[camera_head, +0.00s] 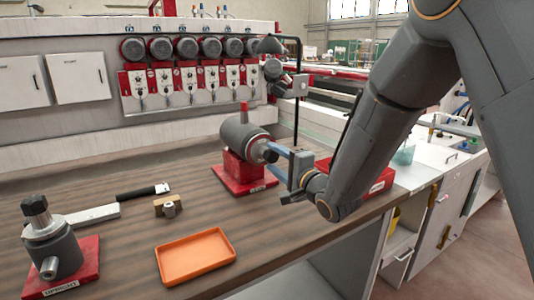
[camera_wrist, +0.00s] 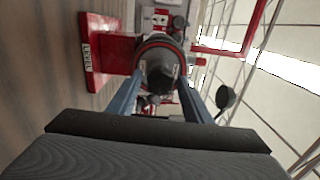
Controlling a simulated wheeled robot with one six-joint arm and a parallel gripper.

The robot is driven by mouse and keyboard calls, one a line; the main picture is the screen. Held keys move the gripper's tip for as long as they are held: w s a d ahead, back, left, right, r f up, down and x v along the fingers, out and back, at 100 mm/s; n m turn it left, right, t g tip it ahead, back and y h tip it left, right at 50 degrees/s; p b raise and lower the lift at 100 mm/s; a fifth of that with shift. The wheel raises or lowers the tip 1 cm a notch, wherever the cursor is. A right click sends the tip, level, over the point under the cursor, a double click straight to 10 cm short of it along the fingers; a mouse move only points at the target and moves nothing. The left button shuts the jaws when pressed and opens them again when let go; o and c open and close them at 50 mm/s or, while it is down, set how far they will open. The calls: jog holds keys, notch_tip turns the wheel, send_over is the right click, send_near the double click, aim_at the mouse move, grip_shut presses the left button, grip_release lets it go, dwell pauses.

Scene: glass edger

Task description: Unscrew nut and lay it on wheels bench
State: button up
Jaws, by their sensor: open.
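A grey spindle with a red collar (camera_head: 240,136) lies level on a red base (camera_head: 243,176) on the wooden bench (camera_head: 130,235). A dark nut-like end piece (camera_wrist: 160,79) faces me in the wrist view, at the spindle's front. My gripper (camera_head: 273,160) is open, its two blue-grey fingers on either side of that end. In the wrist view my gripper (camera_wrist: 159,90) straddles it, and I cannot tell whether the fingers touch it. A second grey spindle (camera_head: 55,250) stands upright on a red base labelled UPRIGHT, with a dark nut-like top (camera_head: 36,206).
An orange tray (camera_head: 195,258) lies at the bench's front. A small wooden block with a metal piece (camera_head: 167,206) and a black-handled tool (camera_head: 143,193) lie left. A red box (camera_head: 381,183) is behind my arm. A machine with several motors (camera_head: 187,48) stands behind.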

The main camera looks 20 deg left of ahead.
jog(key=shift+c, duration=0.4)
jog(key=c, duration=1)
jog(key=shift+o, duration=0.2)
jog(key=n+b, duration=0.1)
jog(key=n, duration=0.2)
jog(key=shift+n+b, duration=0.3)
jog(key=n+b, duration=0.2)
jog(key=n, duration=0.3)
jog(key=n+b, duration=0.2)
jog(key=n, duration=0.2)
jog(key=shift+n, duration=0.4)
jog(key=n+b, duration=0.2)
jog(key=n, duration=0.1)
jog(key=shift+f+n, duration=0.1)
jog(key=shift+n, duration=0.3)
